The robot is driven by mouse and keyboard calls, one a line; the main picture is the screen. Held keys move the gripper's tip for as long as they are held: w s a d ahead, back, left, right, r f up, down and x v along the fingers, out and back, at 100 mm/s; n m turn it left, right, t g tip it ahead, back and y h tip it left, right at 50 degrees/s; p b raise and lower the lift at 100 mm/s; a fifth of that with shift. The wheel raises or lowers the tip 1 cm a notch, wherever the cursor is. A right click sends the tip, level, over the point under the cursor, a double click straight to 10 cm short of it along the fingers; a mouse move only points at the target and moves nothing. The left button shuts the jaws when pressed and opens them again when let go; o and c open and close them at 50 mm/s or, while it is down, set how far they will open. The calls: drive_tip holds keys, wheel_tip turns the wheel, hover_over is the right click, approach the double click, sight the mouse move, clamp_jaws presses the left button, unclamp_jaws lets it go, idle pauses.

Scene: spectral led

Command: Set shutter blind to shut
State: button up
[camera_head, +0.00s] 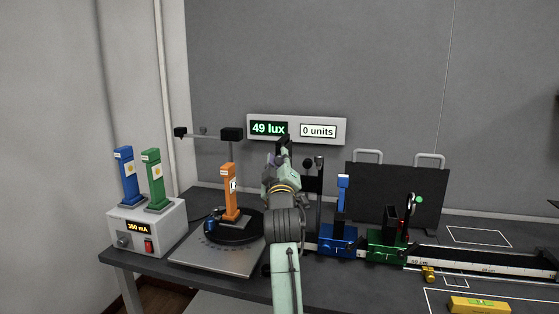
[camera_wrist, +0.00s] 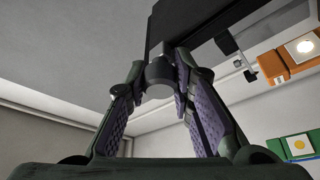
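My gripper (camera_head: 284,150) is raised in front of the wall display in the head view. In the wrist view its two purple-padded fingers (camera_wrist: 158,85) stand apart, with a gap between them. A dark rounded piece shows at the fingertips, and I cannot tell whether they touch it. A black panel (camera_wrist: 185,22) lies just beyond the tips. In the head view a dark upright part with a round knob (camera_head: 308,163) stands just right of my gripper, partly hidden by my arm. I cannot tell for sure which part is the shutter blind. The display (camera_head: 269,128) reads 49 lux and 0 units.
An orange LED post (camera_head: 230,190) stands on the turntable left of my arm. Blue and green LED posts stand on the supply box (camera_head: 147,226). Blue (camera_head: 338,240) and green (camera_head: 387,246) carriages sit on the rail at right, before a black board with two handles (camera_head: 420,185).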

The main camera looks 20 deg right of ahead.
clamp_jaws()
idle(0.3)
wheel_tip(320, 180, down, 11)
drive_tip(key=b, duration=0.7)
drive_tip(key=shift+r, duration=0.15)
drive_tip(key=shift+o, duration=0.8)
unclamp_jaws()
drive_tip(key=o, duration=0.4)
drive_tip(key=shift+r, duration=0.1)
drive_tip(key=shift+o, duration=0.2)
drive_tip(key=v, duration=1.2)
